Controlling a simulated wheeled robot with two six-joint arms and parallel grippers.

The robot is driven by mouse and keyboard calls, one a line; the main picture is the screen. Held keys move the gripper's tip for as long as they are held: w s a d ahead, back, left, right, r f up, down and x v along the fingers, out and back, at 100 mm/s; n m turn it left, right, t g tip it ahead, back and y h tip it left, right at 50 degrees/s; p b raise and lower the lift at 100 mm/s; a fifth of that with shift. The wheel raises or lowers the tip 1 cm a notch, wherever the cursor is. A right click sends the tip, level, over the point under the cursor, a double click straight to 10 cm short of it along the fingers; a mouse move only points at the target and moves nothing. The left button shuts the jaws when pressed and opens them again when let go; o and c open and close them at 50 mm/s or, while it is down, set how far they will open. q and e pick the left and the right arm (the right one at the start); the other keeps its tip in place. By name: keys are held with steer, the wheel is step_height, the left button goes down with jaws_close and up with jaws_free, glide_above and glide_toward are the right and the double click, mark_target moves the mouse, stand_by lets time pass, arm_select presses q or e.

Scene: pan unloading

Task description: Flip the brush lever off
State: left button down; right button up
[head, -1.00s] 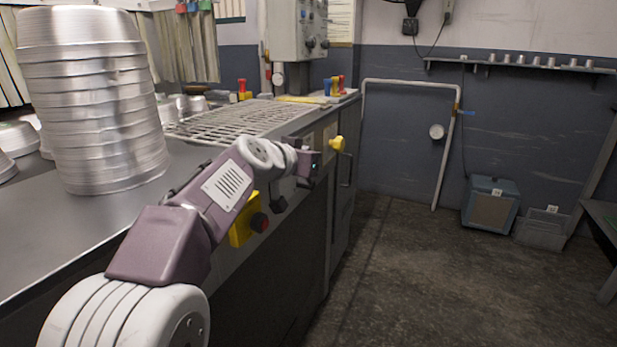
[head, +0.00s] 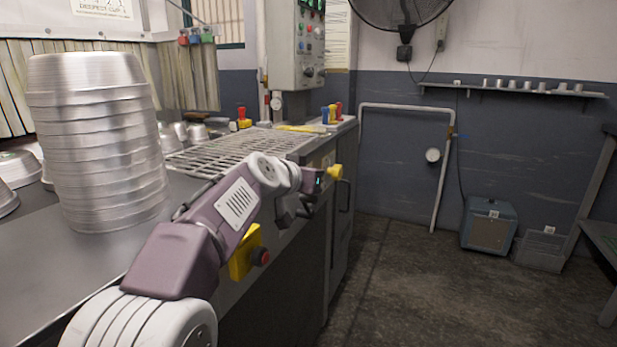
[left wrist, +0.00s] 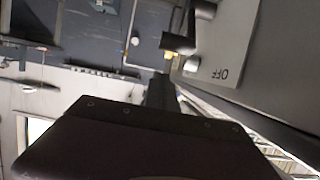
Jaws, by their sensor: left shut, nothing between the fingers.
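A pale plate marked OFF (left wrist: 222,62) is on the machine's side in the left wrist view. A dark metal lever part (left wrist: 180,42) sticks out beside it. In the head view a yellow knob (head: 335,172), which looks like the lever's handle, juts from the machine's side near its far end. My left gripper (head: 318,181) is shut and empty, just left of and nearer than the knob; I cannot tell whether they touch. In the left wrist view the gripper's dark body covers the lower part. My right gripper is not in view.
A tall stack of metal pans (head: 98,140) stands on the steel counter (head: 60,270) at left. A slatted grate (head: 235,150) lies beyond it. A red button on a yellow box (head: 246,252) is on the machine's side below my arm.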

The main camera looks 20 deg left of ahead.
arm_select(q)
steer(key=v, duration=1)
steer(key=shift+b, duration=0.45)
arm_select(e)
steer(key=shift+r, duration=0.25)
arm_select(q)
steer(key=shift+s+f, duration=0.1)
steer(key=shift+s, duration=0.05)
